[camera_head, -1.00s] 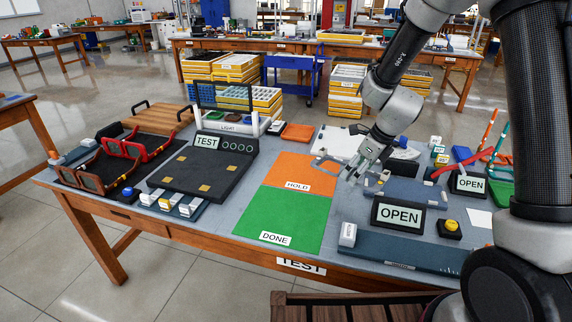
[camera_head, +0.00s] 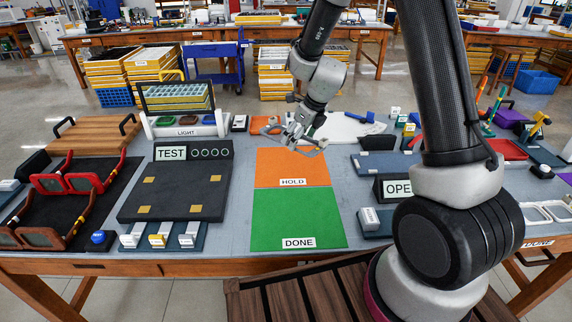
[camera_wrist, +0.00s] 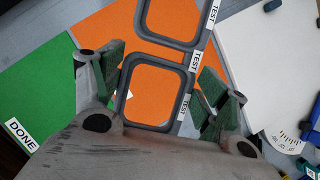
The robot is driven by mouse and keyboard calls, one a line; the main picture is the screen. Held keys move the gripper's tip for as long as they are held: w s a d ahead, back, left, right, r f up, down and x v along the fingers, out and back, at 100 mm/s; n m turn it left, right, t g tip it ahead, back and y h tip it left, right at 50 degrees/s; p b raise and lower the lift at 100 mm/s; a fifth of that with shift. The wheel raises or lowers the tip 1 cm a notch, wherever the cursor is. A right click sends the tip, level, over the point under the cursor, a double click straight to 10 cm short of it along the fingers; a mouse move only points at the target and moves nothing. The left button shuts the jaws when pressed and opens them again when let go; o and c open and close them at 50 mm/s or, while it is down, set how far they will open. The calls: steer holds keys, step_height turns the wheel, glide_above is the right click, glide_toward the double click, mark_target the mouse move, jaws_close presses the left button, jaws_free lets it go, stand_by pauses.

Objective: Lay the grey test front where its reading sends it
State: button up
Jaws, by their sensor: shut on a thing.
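The grey test front (camera_wrist: 189,62), a two-opening frame with TEST labels, is held between the green-padded fingers of my gripper (camera_wrist: 160,78). In the head view my gripper (camera_head: 298,136) holds the front (camera_head: 312,152) above the far edge of the orange HOLD mat (camera_head: 290,168); the height above it is hard to tell. The green DONE mat (camera_head: 296,214) lies nearer, touching the orange one. The dark test plate (camera_head: 172,196) with four gold pads is empty. Its display (camera_head: 171,153) says TEST, beside a row of round lamps that look unlit.
Dark-red glasses (camera_head: 80,183) lie on a black mat at left. A LIGHT stand (camera_head: 187,131) is behind the plate. An OPEN sign (camera_head: 395,188) stands right, partly hidden by my arm.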

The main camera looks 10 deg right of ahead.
mark_target(295, 167)
step_height(295, 167, down, 10)
steer(key=shift+r, duration=0.1)
stand_by(0.4)
steer(key=shift+f, duration=0.25)
steer(key=o, duration=1.3)
